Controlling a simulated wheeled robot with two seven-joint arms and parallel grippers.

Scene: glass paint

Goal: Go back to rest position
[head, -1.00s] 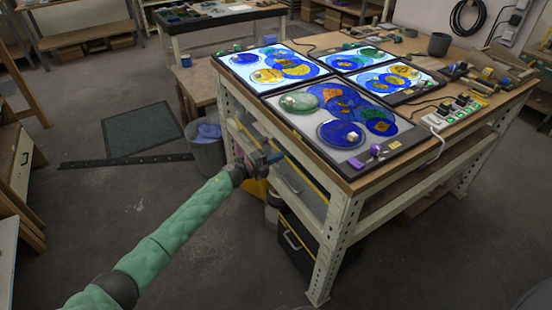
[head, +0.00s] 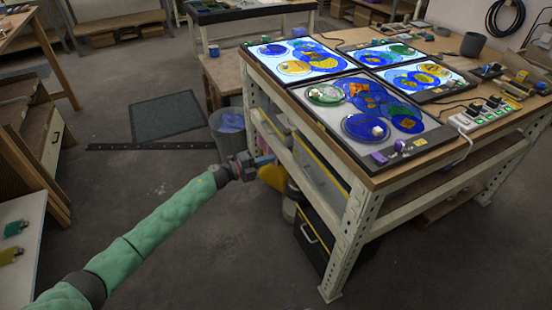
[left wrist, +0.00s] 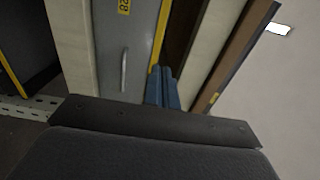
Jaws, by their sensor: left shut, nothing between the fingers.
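My left gripper (head: 262,160) is at the end of the green arm, low beside the left side of the workbench (head: 352,178) and below its top. Its blue fingers are together and empty; they also show in the left wrist view (left wrist: 163,88). In that view a grey panel with a handle (left wrist: 124,70) is beyond the fingers. My right gripper is in neither view.
Glass light panels lie on the bench; the front one (head: 335,137) is unlit and the others glow. A power strip (head: 485,113) is at the right edge. A bin (head: 229,133) stands behind my gripper. The floor at front is clear.

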